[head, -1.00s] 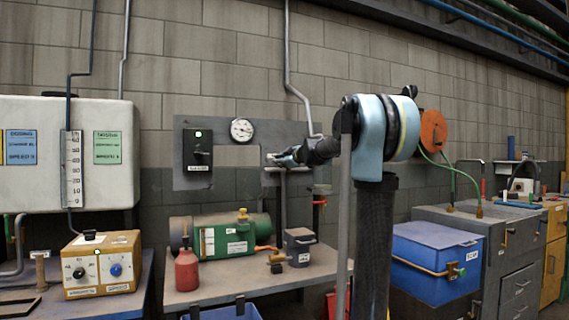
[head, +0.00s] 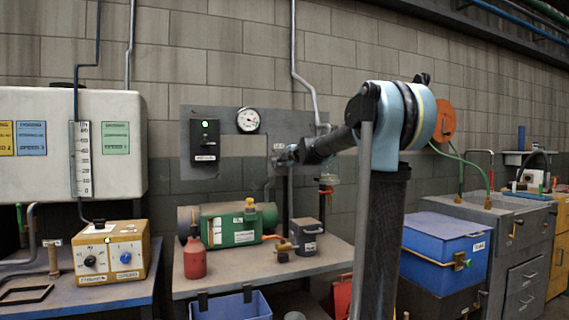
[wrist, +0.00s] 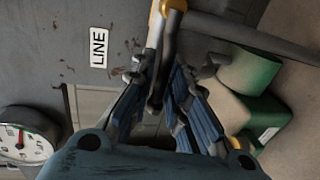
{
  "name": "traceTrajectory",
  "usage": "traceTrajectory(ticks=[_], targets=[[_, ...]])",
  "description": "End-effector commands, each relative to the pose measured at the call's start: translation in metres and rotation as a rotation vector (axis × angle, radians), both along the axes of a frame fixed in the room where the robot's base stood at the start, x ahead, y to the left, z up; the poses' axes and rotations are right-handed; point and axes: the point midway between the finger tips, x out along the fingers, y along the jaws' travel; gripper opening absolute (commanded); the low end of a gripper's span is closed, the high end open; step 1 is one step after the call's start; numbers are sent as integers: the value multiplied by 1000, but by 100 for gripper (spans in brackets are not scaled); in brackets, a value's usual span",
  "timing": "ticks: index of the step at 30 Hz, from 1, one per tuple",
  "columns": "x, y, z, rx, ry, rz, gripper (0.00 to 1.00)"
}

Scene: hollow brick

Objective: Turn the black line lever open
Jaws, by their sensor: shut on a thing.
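The black line lever (wrist: 156,88) hangs from a brass-coloured valve fitting (wrist: 172,6) at the top of the wrist view. My gripper (wrist: 158,76) is shut on the lever, with one ribbed finger on each side of it. A white "LINE" label (wrist: 98,47) is on the grey panel just left of the lever. In the head view, my gripper (head: 285,155) is at the lower right of the wall panel (head: 228,120). The lever is too small and covered there to make out.
A pressure gauge (head: 248,120) and black switch box (head: 205,139) are on the panel, left of my gripper. Below, a bench (head: 240,268) holds a green pump (head: 228,229), a red bottle (head: 195,258) and a grey box (head: 307,236). A grey pipe (head: 302,80) runs down the wall.

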Motion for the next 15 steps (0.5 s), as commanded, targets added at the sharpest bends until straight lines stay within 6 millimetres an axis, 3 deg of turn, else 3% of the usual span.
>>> traceTrajectory(ticks=[15], targets=[[-2, 3, -5, -34, -7, 8, 0]])
